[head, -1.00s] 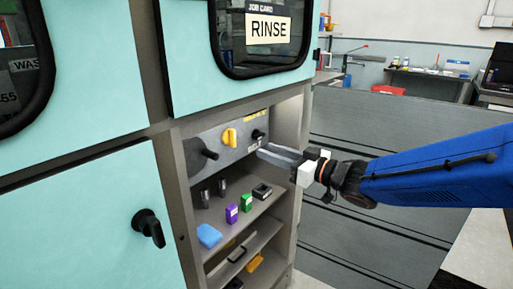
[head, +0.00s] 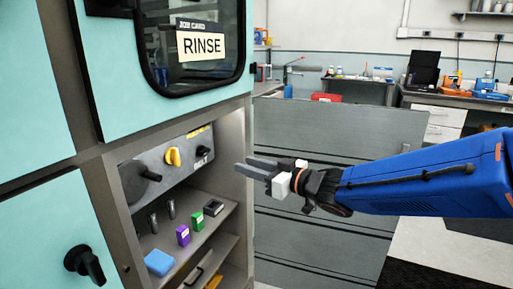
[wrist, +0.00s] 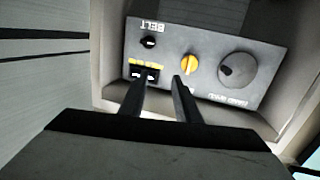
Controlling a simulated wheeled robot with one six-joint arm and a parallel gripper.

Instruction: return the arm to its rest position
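My blue arm (head: 420,183) reaches in from the right in the head view. My gripper (head: 241,164) is in front of the open bay's right side, apart from the control panel (head: 143,190). Its two grey fingers point left, with a gap between them and nothing held. In the wrist view the dark fingers (wrist: 158,90) stand apart, and the panel (wrist: 210,45) shows beyond them upside down. The panel carries a yellow knob (head: 173,157), a small black BELT knob (head: 202,140) and a large dark dial (wrist: 238,70).
A black door handle (head: 84,264) sticks out at lower left. Grey panelling (head: 320,135) stands behind my arm.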

